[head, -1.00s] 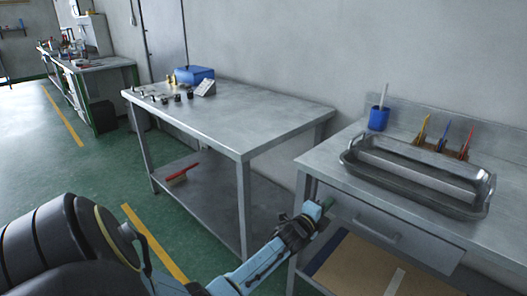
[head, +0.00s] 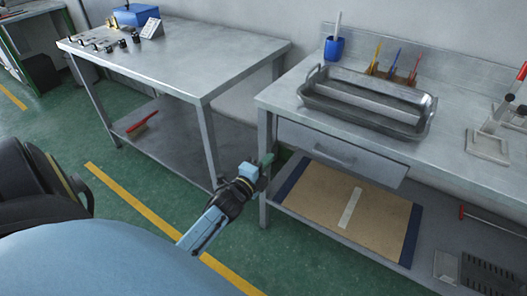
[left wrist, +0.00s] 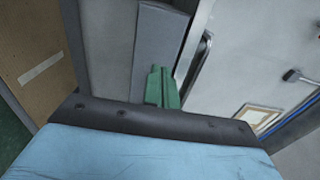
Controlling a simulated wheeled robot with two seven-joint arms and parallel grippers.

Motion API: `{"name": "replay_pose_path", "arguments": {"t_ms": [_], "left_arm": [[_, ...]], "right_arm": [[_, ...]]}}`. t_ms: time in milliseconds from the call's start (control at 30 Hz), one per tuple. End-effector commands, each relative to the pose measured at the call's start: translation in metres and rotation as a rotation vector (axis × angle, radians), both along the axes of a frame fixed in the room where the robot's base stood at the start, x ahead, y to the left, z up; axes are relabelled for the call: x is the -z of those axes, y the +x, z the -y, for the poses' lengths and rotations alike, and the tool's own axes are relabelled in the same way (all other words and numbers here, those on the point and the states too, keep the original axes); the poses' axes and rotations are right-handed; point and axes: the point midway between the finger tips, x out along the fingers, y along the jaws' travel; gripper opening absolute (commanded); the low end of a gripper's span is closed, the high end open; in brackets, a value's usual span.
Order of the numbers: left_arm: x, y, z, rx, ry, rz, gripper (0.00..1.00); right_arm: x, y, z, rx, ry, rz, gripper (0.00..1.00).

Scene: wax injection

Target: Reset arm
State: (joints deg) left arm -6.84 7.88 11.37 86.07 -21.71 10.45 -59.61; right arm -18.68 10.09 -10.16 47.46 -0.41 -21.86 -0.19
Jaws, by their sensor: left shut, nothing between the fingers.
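My left arm comes in from the lower left of the head view. My left gripper (head: 268,160), with green fingers, is shut and empty, in front of the near left leg of the right workbench (head: 284,92), below its top and left of the drawer. I cannot tell whether it touches the leg. In the left wrist view the green fingers (left wrist: 162,88) are closed together, pointing at a grey metal surface. My right gripper is not in view.
A metal tray (head: 330,105) stands on the right workbench, above a closed drawer (head: 340,154). A brown board (head: 335,200) lies on the lower shelf. Another metal table (head: 180,62) stands left, with a gap between. Green floor (head: 140,180) is free in front.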

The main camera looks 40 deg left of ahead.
Motion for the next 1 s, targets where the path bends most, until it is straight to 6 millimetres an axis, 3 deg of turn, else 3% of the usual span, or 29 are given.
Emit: {"name": "replay_pose_path", "arguments": {"t_ms": [133,400,467,533,667,767,867,1000], "left_arm": [[-0.001,-0.013,0.001,0.000,-0.001,0.000,0.00],[0.001,-0.016,0.002,0.000,-0.003,-0.002,0.00],[0.008,-0.017,0.003,0.000,-0.021,-0.018,0.00],[0.028,-0.022,0.006,-0.003,-0.072,-0.061,0.00],[0.097,-0.046,0.017,-0.029,-0.260,-0.221,0.00],[0.164,-0.082,0.029,-0.085,-0.441,-0.385,0.00],[0.225,-0.128,0.041,-0.172,-0.607,-0.544,0.00],[0.296,-0.209,0.053,-0.340,-0.798,-0.754,0.00]], "right_arm": [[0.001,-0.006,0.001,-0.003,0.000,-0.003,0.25],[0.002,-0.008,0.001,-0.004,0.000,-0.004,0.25],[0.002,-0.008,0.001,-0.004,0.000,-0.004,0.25],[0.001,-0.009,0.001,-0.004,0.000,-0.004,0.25],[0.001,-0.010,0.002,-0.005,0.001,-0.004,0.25],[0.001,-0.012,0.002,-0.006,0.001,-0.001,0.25],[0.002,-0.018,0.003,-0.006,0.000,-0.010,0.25],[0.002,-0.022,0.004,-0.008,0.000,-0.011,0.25]]}}
